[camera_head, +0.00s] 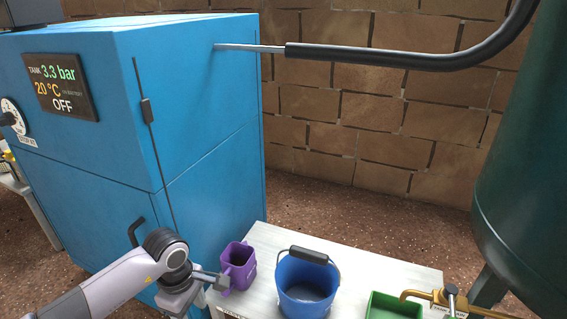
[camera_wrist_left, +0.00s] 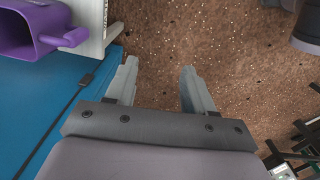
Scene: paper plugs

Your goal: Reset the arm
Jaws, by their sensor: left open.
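My left arm comes in from the lower left in the head view. Its gripper (camera_head: 219,281) is beside the left edge of a white table, near a purple jug (camera_head: 238,267). In the left wrist view the gripper (camera_wrist_left: 160,82) is open, with nothing between its two fingers and brown speckled floor behind them. The purple jug also shows at the upper left of the wrist view (camera_wrist_left: 32,28), apart from the fingers. My right gripper is not in view.
A blue cabinet (camera_head: 205,130) with a display stands at the left. The white table (camera_head: 365,262) holds a blue bucket (camera_head: 306,284) and a green bin (camera_head: 393,306). A brass tap (camera_head: 425,296) and a dark green tank (camera_head: 530,150) are at the right.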

